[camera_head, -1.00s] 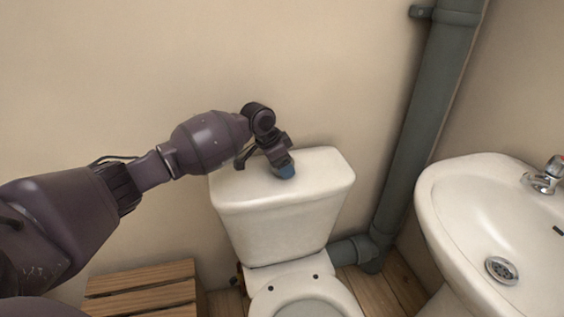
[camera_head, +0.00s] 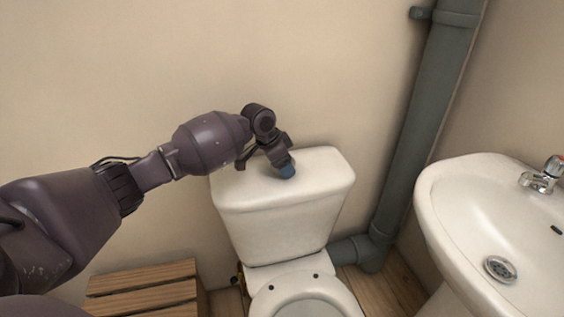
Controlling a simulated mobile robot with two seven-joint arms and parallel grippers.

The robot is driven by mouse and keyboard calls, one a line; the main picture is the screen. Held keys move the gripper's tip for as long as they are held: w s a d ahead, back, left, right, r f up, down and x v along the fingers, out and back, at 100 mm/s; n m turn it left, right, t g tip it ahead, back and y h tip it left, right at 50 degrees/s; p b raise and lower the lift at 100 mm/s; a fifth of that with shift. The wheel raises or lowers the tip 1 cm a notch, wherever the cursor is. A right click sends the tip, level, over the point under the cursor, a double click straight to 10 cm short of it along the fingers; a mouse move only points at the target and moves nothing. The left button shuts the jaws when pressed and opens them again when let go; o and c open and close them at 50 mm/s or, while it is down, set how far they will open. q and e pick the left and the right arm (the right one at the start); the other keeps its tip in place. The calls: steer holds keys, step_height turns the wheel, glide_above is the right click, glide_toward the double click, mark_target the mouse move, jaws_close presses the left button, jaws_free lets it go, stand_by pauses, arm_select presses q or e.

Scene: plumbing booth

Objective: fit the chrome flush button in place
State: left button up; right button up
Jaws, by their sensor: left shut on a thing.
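The white toilet cistern (camera_head: 320,190) stands against the wall, its lid facing up. My left gripper (camera_head: 286,171) is over the middle of the lid, pointing down, with its blue-grey fingertips close together at the lid surface. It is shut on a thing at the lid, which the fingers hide. I cannot make out the chrome flush button itself, nor whether it touches the lid or sits in its hole. My right gripper is not in view.
The toilet seat (camera_head: 305,300) is below the cistern. A grey pipe (camera_head: 415,130) runs down the wall to the right. A white washbasin (camera_head: 485,225) with a tap (camera_head: 541,176) stands at the right. A slatted wooden stool (camera_head: 142,288) is at lower left.

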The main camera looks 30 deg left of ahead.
arm_select(q)
steer(key=o, duration=0.7)
steer(key=f, duration=0.3)
steer(key=shift+s, duration=0.4)
steer(key=o, duration=0.4)
steer(key=shift+f, duration=0.1)
steer(key=shift+g, duration=0.3)
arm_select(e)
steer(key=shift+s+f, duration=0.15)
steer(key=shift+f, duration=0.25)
arm_select(q)
steer(key=shift+r, duration=0.45)
steer(key=w+p+v, duration=0.1)
steer(key=p+v, duration=0.3)
steer(key=v, duration=0.8)
steer(key=shift+r+t, duration=0.4)
steer(key=shift+r, duration=0.05)
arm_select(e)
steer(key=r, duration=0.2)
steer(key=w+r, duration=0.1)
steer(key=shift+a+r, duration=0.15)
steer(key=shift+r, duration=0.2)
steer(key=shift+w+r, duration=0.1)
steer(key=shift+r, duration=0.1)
